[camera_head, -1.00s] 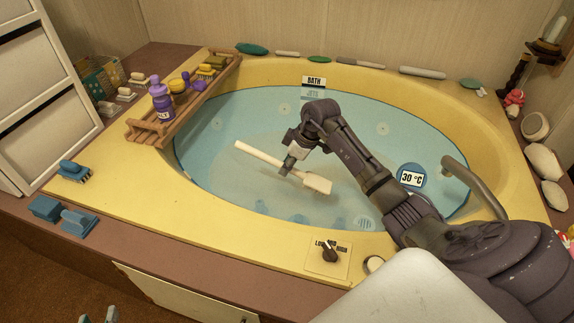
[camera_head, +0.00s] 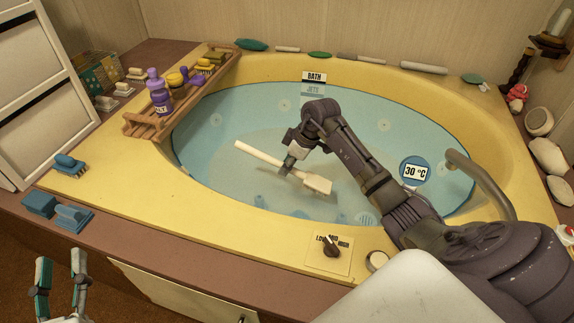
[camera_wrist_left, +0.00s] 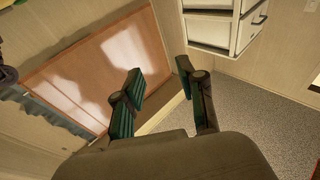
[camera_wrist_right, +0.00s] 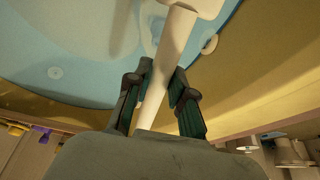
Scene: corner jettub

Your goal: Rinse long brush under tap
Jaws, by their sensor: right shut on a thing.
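The long brush (camera_head: 258,153) is cream-white, with a long handle and a wider head (camera_head: 317,184). My right gripper (camera_head: 288,167) is shut on its handle, near the head, and holds it over the blue tub. The right wrist view shows the handle (camera_wrist_right: 171,52) running between the fingers (camera_wrist_right: 160,95). The tap (camera_head: 480,183) is a curved grey spout at the tub's right rim, apart from the brush and partly behind my right arm. My left gripper (camera_head: 62,290) is open and empty at the lower left, below the tub's edge; it also shows in the left wrist view (camera_wrist_left: 158,85).
A wooden rack (camera_head: 155,124) with a purple bottle (camera_head: 158,92) crosses the tub's left rim. Blue brushes (camera_head: 69,165) and blocks (camera_head: 40,204) lie at the left. A dial (camera_head: 331,245) sits on the front rim. The tub's left interior is clear.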

